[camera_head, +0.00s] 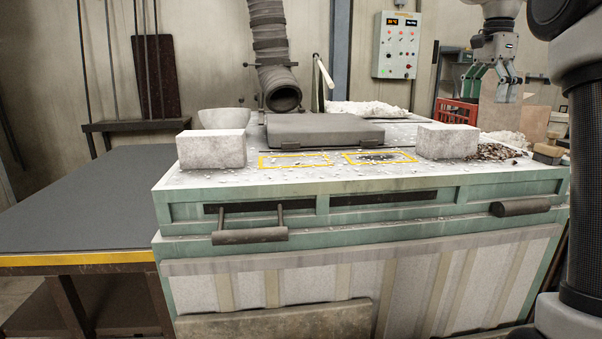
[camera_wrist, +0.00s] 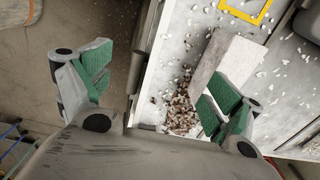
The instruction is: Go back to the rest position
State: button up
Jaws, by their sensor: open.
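My gripper (camera_head: 493,84) is at the upper right of the head view, raised above and to the right of the furnace bench (camera_head: 350,178). Its green-padded fingers are spread apart and hold nothing. In the wrist view my gripper (camera_wrist: 157,80) shows both fingers wide apart, pointing down over the right edge of the bench. A whitish block (camera_wrist: 238,66) and brown chips (camera_wrist: 182,115) lie below, near the right finger in the picture. I cannot make out a ladle for certain.
The bench carries two pale blocks (camera_head: 211,149) (camera_head: 447,141), a grey lid (camera_head: 325,131), a bowl (camera_head: 224,118) and yellow-marked rectangles (camera_head: 295,160). A duct (camera_head: 283,88) hangs behind. A red crate (camera_head: 456,111) stands behind at right. A dark table (camera_head: 80,210) at left is clear.

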notch_tip(320, 180, down, 9)
jog(key=s+a+n+t, duration=0.1)
jog(key=s+n, duration=0.2)
jog(key=n, duration=0.6)
jog(key=s+a+f+n+t, duration=0.1)
jog(key=s+a+f+n, duration=0.1)
jog(key=s, duration=0.7)
jog(key=s+a+f+n+t, duration=0.1)
jog(key=s+a+f+n, duration=0.2)
jog(key=s, duration=0.6)
jog(key=s+a+f+n+t, duration=0.1)
jog(key=s+f, duration=0.3)
jog(key=s, duration=0.5)
jog(key=shift+s+a+f+n, duration=0.3)
jog(key=shift+a+n, duration=0.4)
jog(key=shift+d, duration=0.1)
